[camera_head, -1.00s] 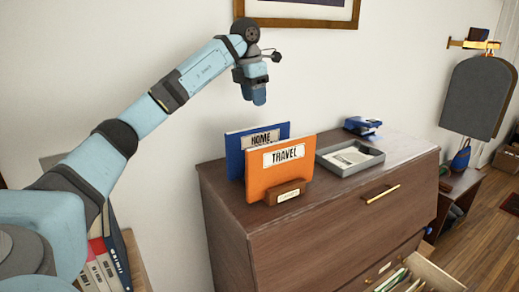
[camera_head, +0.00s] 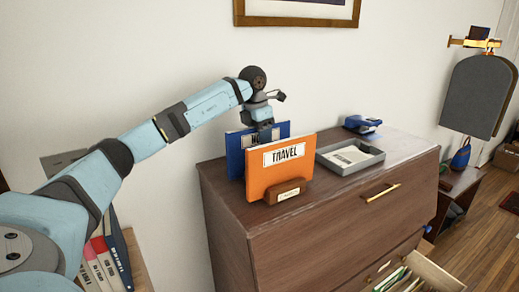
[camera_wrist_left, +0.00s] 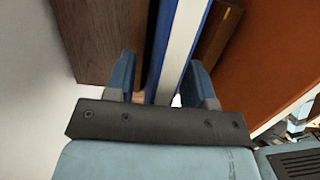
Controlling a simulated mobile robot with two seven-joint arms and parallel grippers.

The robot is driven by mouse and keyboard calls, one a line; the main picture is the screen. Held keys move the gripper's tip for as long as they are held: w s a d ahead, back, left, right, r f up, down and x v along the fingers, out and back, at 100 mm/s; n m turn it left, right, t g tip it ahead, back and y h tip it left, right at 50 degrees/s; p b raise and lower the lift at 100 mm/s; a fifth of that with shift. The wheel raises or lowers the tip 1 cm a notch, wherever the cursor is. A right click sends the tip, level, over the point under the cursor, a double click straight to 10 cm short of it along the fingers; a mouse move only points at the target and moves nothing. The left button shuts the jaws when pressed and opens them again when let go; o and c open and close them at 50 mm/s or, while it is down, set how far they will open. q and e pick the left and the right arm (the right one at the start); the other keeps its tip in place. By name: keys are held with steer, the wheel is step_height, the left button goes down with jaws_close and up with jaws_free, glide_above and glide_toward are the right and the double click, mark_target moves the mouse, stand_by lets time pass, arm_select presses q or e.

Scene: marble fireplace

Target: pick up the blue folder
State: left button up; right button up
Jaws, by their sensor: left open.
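The blue folder (camera_head: 236,150) stands upright behind the orange TRAVEL folder (camera_head: 280,166) in a small wooden holder (camera_head: 286,192) on the brown cabinet. My left gripper (camera_head: 264,133) is at the blue folder's top edge and hides most of its label. In the left wrist view, the blue folder (camera_wrist_left: 160,50) with its pale top edge runs between the two open fingers of my left gripper (camera_wrist_left: 160,85). The fingers stand on either side of it, with gaps visible. The orange folder (camera_wrist_left: 270,60) is to the right, outside the fingers. My right gripper is not in view.
A grey tray (camera_head: 371,165) with paper and a blue stapler-like object (camera_head: 362,125) are on the cabinet (camera_head: 330,235) to the right. An open drawer (camera_head: 436,276) juts out at the lower right. The wall is close behind.

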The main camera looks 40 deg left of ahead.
arm_select(q)
jaws_close()
steer(key=shift+r, duration=0.1)
steer(key=shift+r, duration=0.1)
